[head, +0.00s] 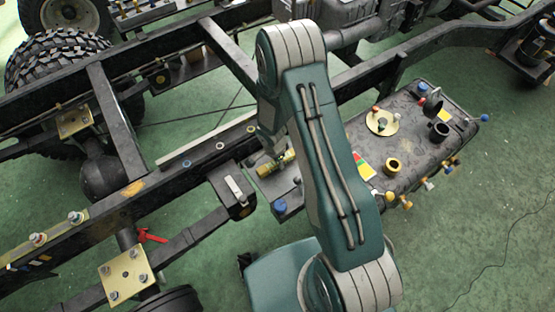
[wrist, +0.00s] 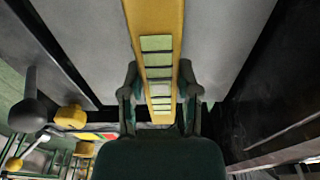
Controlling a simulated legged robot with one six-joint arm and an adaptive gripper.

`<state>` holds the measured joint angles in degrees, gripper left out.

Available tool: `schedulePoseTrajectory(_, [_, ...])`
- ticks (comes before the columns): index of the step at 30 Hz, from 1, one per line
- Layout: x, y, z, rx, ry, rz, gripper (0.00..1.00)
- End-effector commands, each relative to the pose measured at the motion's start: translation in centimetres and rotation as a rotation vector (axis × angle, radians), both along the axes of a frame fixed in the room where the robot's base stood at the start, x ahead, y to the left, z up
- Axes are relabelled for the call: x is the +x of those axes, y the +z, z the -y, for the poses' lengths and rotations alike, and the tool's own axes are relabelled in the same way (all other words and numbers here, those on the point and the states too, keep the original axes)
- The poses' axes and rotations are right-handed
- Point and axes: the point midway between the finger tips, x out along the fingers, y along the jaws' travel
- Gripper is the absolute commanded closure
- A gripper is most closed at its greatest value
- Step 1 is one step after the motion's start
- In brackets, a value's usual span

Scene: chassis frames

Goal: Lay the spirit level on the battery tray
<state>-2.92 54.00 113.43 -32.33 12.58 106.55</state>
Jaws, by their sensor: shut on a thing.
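The spirit level is a yellow bar with pale green windows (wrist: 157,60) in the wrist view. It lies between the two dark fingers of my gripper (wrist: 160,92), which is shut on it. In the head view a short piece of the yellow level (head: 284,160) shows beside my arm, and the arm hides most of the gripper. Behind the level in the wrist view is a flat grey surface (wrist: 225,45), probably the battery tray. I cannot tell whether the level touches it. In the head view a grey surface (head: 268,183) shows below the level.
A dark tank (head: 425,125) with brass and coloured fittings stands right of my arm. A black box with a pale strip (head: 233,190) is left of the level. Chassis rails (head: 90,215) cross the left and back. Green floor (head: 490,220) is open at the right.

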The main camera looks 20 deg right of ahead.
Motion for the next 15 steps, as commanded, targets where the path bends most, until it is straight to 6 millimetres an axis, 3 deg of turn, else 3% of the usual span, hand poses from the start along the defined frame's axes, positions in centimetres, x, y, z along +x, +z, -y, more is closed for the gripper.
schedulePoseTrajectory(15, [0.02,-0.53,0.01,0.0,0.0,0.0,1.0])
